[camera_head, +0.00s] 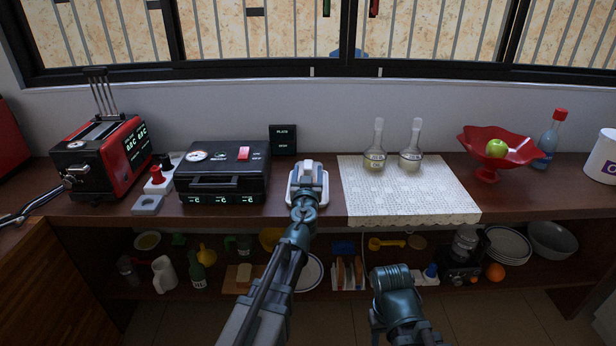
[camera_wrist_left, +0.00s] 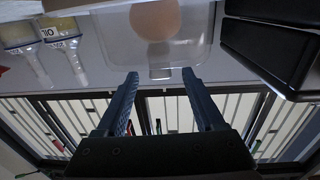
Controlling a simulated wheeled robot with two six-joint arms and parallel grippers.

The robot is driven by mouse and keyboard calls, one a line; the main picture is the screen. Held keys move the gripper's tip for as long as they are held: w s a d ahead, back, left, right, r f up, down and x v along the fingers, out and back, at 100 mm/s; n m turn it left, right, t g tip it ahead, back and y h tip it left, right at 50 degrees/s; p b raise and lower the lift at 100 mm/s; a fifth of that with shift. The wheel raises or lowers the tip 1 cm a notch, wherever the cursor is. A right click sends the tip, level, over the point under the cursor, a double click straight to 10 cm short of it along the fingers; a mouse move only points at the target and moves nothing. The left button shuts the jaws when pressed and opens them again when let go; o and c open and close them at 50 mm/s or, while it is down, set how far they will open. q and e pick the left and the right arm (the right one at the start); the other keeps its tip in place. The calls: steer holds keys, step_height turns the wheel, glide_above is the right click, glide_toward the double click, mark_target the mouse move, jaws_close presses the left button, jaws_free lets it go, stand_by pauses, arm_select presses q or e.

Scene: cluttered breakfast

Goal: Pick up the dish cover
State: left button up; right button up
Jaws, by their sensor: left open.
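The dish cover (camera_wrist_left: 110,38) is a clear, rounded box-like shell in the left wrist view, with a small grey tab at its edge. A round, pale orange thing shows through it. In the camera_head view, the dish cover (camera_head: 323,188) is a small pale shape, mostly hidden behind my left gripper (camera_head: 307,172). In the left wrist view, my left gripper (camera_wrist_left: 160,74) is open, its two fingers apart on either side of the tab. I cannot tell whether they touch the cover. My right arm shows low in front of the counter; its gripper is not visible.
A black grill-like appliance (camera_head: 222,179) stands left of the cover, with a red toaster (camera_head: 102,160) farther left. A lace mat (camera_head: 408,205) with two glass bottles lies to the right. Beyond it are a red bowl (camera_head: 486,174) and a blue bottle (camera_head: 547,146).

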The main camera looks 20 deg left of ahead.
mark_target(308, 164)
arm_select(q)
steer(key=x, duration=0.4)
steer(key=shift+w+a, duration=0.1)
steer(key=shift+w, duration=0.1)
steer(key=shift+s, duration=0.1)
jaws_close()
